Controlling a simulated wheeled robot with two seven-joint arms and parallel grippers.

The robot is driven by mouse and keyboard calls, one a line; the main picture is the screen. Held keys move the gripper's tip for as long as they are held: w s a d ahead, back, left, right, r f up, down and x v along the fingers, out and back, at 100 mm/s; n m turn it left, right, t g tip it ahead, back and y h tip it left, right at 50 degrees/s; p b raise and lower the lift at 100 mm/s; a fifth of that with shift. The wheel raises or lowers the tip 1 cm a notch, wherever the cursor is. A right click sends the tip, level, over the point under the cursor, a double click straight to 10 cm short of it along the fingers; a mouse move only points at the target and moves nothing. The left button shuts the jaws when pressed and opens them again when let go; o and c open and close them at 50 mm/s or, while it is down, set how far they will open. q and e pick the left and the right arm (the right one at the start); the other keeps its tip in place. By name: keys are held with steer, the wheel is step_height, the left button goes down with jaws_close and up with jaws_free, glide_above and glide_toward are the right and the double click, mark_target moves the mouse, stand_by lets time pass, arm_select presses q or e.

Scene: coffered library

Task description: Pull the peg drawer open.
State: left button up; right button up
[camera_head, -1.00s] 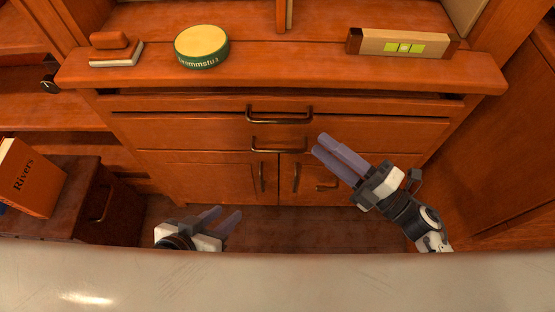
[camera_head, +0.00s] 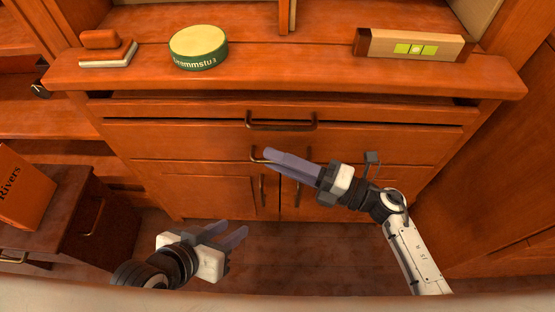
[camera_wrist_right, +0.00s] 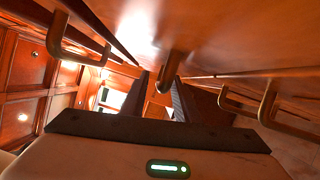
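My left gripper (camera_head: 232,230) is open and empty, low in front of the cabinet doors.
Two cabinet doors with upright handles (camera_head: 262,190) are below the drawers.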

steer(key=shift+a, duration=0.2)
steer(key=shift+c, duration=0.3)
jaws_close()
